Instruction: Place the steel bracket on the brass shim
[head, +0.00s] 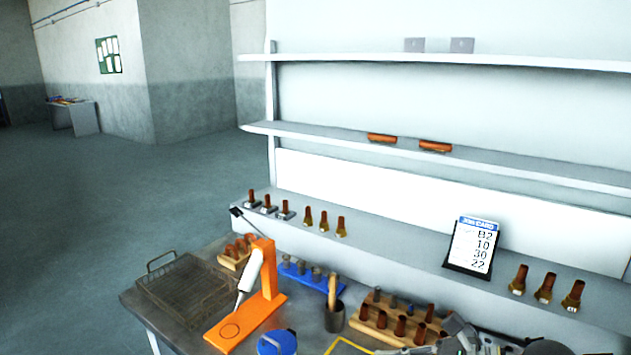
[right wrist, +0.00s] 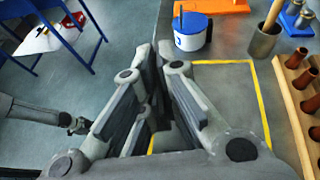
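I cannot clearly pick out the steel bracket or the brass shim. Two small grey plates, a left one (head: 414,45) and a right one (head: 461,45), stand on the top shelf; I cannot tell if either is the bracket. My right gripper (right wrist: 158,62) reaches over the bench beside the yellow outline. Its fingers come close together at the tips, and no held object can be made out. Grey gripper parts also show at the bottom right of the head view. At the left of the right wrist view, a grey arm ends in a small dark tip, possibly my left gripper (right wrist: 76,125).
The bench holds a wire basket (head: 192,288), an orange stand (head: 262,284), a blue-lidded pot (right wrist: 190,30), a dark cup (right wrist: 264,40) and a wooden peg rack (head: 398,322). A job card (head: 473,247) leans on the ledge. The yellow-outlined area (right wrist: 225,85) looks clear.

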